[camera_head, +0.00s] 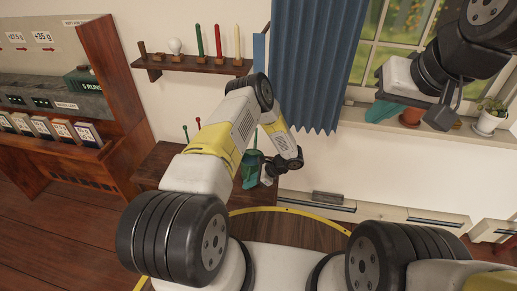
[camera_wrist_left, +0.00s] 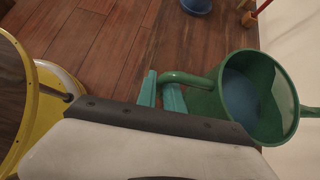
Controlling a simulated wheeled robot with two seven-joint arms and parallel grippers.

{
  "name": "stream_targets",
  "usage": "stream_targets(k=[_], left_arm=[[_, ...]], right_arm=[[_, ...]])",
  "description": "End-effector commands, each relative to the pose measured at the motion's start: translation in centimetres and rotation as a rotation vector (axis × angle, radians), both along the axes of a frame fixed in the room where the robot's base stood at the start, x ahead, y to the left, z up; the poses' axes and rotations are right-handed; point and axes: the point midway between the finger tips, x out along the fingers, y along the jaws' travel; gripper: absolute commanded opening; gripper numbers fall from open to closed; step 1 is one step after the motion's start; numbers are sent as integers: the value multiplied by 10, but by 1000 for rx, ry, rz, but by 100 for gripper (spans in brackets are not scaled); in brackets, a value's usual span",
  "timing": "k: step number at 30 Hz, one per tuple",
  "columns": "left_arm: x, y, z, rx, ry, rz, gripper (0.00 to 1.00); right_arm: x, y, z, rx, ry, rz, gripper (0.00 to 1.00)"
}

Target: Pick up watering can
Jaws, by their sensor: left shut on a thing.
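The green watering can (camera_wrist_left: 270,88) fills the right of the left wrist view, its round open mouth facing the camera and blue-grey inside. Its curved handle (camera_wrist_left: 190,80) runs between the teal fingers of my left gripper (camera_wrist_left: 162,92), which is shut on it. In the head view the can (camera_head: 249,172) is small and partly hidden by my left arm, beside my left gripper (camera_head: 268,172). I cannot tell whether it touches a surface below. My right gripper (camera_head: 425,110) is high at the right, in front of the window; its jaw opening is unclear.
A dark wooden cabinet (camera_head: 160,160) stands behind my left arm. A wall shelf (camera_head: 190,64) holds several upright coloured items. A blue curtain (camera_head: 315,60) hangs beside the window, with potted plants (camera_head: 489,119) on the sill. A wooden shelf unit (camera_head: 115,80) stands left. Wooden floor (camera_wrist_left: 90,45) is open.

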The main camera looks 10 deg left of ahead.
Motion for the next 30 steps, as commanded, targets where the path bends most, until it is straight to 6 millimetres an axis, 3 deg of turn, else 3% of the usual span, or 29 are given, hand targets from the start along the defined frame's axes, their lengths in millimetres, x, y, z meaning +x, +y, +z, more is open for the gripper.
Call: stream_targets(k=[23,30], left_arm=[[2,0,2,2,-5,1,0],[2,0,11,2,-6,0,0]], right_arm=[[0,0,0,0,0,0,0],[0,0,0,0,0,0,0]])
